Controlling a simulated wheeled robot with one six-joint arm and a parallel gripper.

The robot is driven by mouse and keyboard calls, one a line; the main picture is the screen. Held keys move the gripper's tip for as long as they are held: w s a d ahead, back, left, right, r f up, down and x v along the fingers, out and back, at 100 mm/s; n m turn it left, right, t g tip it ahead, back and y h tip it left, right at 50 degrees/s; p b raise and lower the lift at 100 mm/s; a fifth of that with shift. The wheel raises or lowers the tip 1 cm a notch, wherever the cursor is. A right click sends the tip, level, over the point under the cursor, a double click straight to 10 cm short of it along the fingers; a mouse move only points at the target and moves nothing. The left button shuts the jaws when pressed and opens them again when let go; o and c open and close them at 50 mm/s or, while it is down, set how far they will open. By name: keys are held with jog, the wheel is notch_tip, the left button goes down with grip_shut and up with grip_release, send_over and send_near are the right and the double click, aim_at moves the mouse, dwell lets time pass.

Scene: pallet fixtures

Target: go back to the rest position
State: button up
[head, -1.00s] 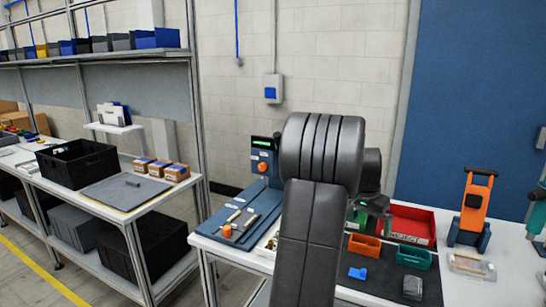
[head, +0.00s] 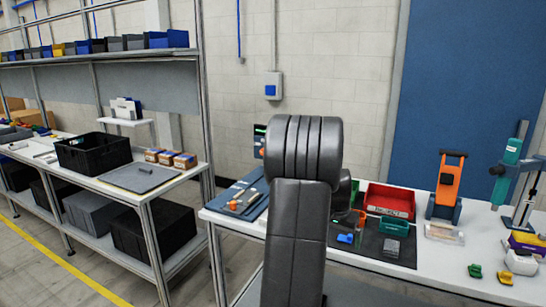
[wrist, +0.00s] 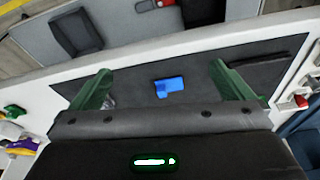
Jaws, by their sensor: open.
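My gripper (wrist: 162,90) shows in the wrist view with its two green fingers spread wide apart and nothing held between them. A blue block (wrist: 169,87) lies on the dark mat (wrist: 208,58) beyond the fingers, apart from them. The blue block (head: 345,238) also shows there on the dark mat (head: 365,246), just right of my arm.
A red bin (head: 390,201), a teal bin (head: 394,226) and an orange stand (head: 447,187) are on the white table right of my arm. A black crate (head: 93,154) is on the left bench. Open floor (head: 95,270) lies at the lower left.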

jog(key=shift+n, duration=0.5)
jog(key=shift+s+a+f, duration=0.2)
jog(key=shift+a+f, duration=0.45)
jog(key=shift+a, duration=0.15)
jog(key=shift+s+a+f, duration=0.2)
jog(key=shift+a+f, duration=0.45)
jog(key=shift+a, duration=0.1)
jog(key=shift+r, duration=0.1)
